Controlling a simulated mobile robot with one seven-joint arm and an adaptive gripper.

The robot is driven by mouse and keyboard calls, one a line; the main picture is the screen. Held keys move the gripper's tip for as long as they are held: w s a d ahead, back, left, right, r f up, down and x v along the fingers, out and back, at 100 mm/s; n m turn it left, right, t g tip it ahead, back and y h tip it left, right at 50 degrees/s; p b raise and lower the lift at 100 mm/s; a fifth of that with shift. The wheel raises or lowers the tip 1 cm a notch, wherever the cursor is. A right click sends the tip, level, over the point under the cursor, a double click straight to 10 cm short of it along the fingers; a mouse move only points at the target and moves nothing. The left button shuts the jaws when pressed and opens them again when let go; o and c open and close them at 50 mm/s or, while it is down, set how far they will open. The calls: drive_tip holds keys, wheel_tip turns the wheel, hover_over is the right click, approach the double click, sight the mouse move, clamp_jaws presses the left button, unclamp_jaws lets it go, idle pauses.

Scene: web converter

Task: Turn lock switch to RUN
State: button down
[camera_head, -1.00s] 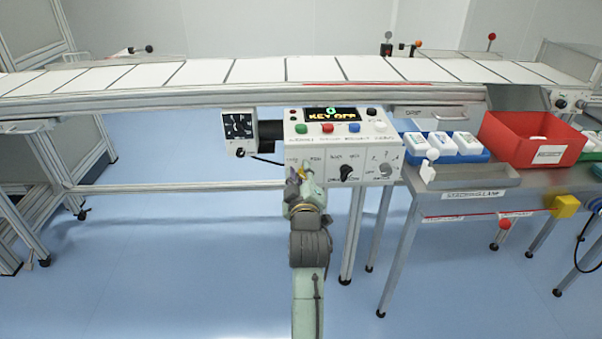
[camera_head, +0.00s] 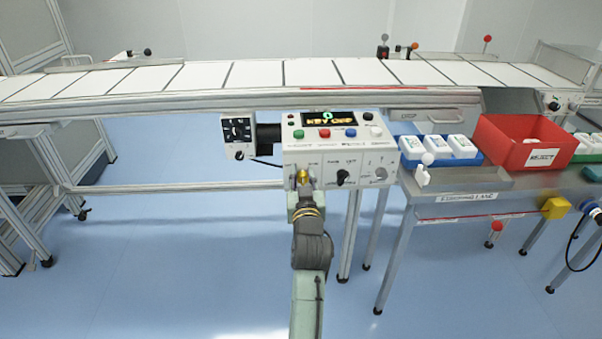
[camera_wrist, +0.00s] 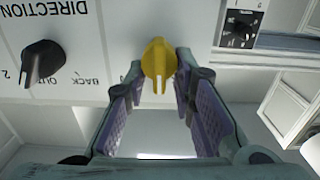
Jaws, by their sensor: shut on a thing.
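The lock switch is a yellow knob (camera_head: 302,175) at the lower left of the white control box (camera_head: 290,157). In the wrist view the yellow knob (camera_wrist: 157,60) sits between my fingertips, its narrow grip pointing toward my palm. My gripper (camera_head: 304,184) is shut on it, with purple-padded fingers either side in the wrist view (camera_wrist: 160,76). The box's display (camera_head: 329,118) shows orange text that seems to read KEY OFF. The knob's own labels are mostly hidden by my fingers.
A black direction knob (camera_head: 343,177) is right of the lock switch and also shows in the wrist view (camera_wrist: 42,61). Coloured buttons (camera_head: 323,133) line the box top. A table with a red reject bin (camera_head: 497,145) stands right. The floor below is clear.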

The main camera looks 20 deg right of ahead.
drive_tip(key=m+p, duration=0.1)
drive_tip(key=m, duration=0.1)
drive_tip(key=m+p, duration=0.1)
drive_tip(key=m, duration=0.1)
drive_tip(key=shift+s+d+r+m, duration=0.1)
drive_tip(key=shift+d+r+m, duration=0.05)
drive_tip(key=shift+d+m, duration=0.25)
drive_tip(key=shift+d+f+m+p, duration=0.15)
drive_tip(key=shift+m+p, duration=0.3)
drive_tip(key=shift+m, duration=0.7)
drive_tip(key=shift+d+f+m+p, duration=0.15)
drive_tip(key=shift+m+p, duration=0.3)
drive_tip(key=shift+m, duration=0.7)
drive_tip(key=shift+a, duration=0.1)
drive_tip(key=c, duration=1.4)
unclamp_jaws()
drive_tip(key=shift+f, duration=0.1)
drive_tip(key=shift+s+a, duration=0.1)
drive_tip(key=v, duration=1.2)
